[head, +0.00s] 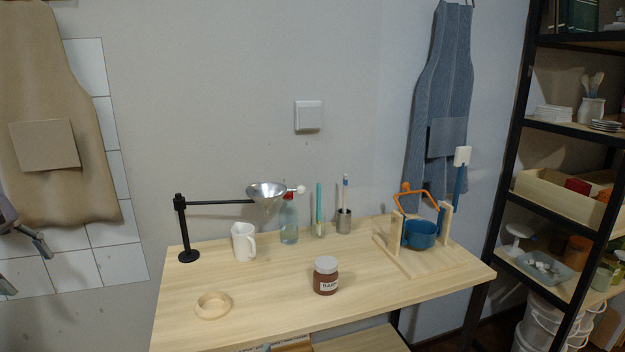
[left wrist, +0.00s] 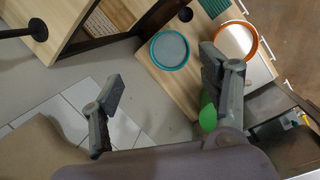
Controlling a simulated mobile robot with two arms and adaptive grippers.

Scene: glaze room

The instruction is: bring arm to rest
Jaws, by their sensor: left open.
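My left gripper (head: 24,264) shows at the left edge of the head view, in front of the tiled wall and left of the wooden table (head: 190,325). Its two fingers are spread apart. In the left wrist view the fingers (left wrist: 163,82) stand wide with nothing between them. A grey disc with a teal rim (left wrist: 169,50) lies on a wooden surface beyond them. A green rounded thing (left wrist: 208,118) shows by the right finger, partly hidden. My right gripper is not in view.
A shelf (head: 560,128) stands right. The table's front is mostly clear.

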